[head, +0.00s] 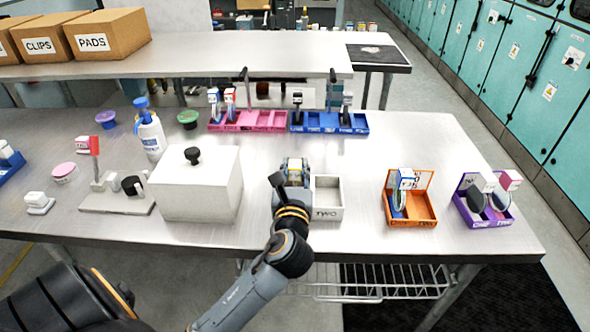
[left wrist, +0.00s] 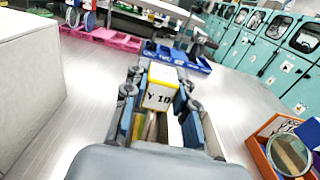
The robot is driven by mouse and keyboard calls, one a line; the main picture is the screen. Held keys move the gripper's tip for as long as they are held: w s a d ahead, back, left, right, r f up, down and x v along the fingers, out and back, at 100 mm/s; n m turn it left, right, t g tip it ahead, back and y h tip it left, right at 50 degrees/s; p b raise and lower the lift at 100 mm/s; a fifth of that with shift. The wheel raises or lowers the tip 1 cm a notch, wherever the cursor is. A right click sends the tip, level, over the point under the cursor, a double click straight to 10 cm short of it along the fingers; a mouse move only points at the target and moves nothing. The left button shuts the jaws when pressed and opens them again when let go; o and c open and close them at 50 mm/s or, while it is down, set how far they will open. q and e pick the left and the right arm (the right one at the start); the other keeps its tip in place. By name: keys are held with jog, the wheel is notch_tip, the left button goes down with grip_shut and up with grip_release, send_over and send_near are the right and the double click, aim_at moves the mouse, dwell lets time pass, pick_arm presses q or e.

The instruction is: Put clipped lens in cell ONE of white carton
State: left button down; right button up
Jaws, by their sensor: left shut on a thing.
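My left gripper (head: 292,172) is shut on the clipped lens, over the left part of the white carton (head: 327,213). In the left wrist view, the lens's clip (left wrist: 161,90) shows a white face marked "Y 10" and a yellow edge between the two fingers. The lens below the clip is mostly hidden by the fingers. The carton's right cell, marked TWO, looks empty. The left cell is hidden under my gripper, so I cannot tell how deep the lens sits. My right gripper is not in view.
A large white box (head: 195,188) stands close left of the carton. To the right are an orange tray (head: 412,216) and a purple tray (head: 490,222), both holding lenses. Pink (head: 262,121) and blue (head: 328,123) trays stand behind. Table between carton and orange tray is clear.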

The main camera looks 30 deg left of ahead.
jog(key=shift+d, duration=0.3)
pick_arm(q)
jog(key=c, duration=1.1)
grip_release()
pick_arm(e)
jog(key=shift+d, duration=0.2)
pick_arm(q)
jog(key=shift+r, duration=0.15)
jog(key=b+v, duration=0.1)
jog(key=v, duration=1.1)
jog(key=shift+b, duration=0.3)
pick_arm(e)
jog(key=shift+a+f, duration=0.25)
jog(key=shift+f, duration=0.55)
